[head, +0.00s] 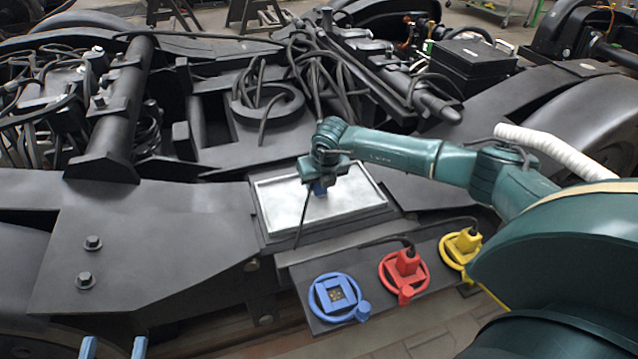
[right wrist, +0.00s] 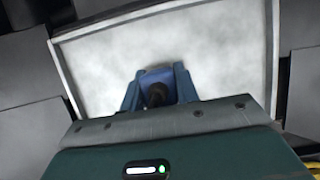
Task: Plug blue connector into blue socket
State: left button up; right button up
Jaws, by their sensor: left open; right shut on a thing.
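My right gripper (head: 320,182) is shut on the blue connector (head: 319,190) over the light tray. In the right wrist view, the blue connector (right wrist: 153,76) sits between the two blue fingers of my right gripper (right wrist: 158,88), with a dark cable end towards the camera. A dark cable hangs down from the connector in the head view. The blue socket (head: 335,295) is a square inside a blue ring at the left end of the dark socket panel (head: 310,270). Its face is uncovered and shows small contacts. My left gripper (head: 113,348) is open and empty at the bottom left edge.
A red plug in a red socket (head: 404,268) and a yellow plug in a yellow socket (head: 461,245) sit to the right on the panel, both with cables. The white tray (head: 275,228) has a raised rim. Loose cables (head: 300,55) and bogie parts lie behind.

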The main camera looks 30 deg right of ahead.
pick_arm(q)
jog(key=a+y+p, duration=0.1)
jog(key=p, duration=0.1)
jog(key=shift+f+n+g+p, duration=0.1)
jog(key=shift+n+g+p, duration=0.2)
jog(key=shift+g+p, duration=0.1)
pick_arm(e)
notch_tip(320, 180, up, 10)
jog(key=shift+f, duration=0.1)
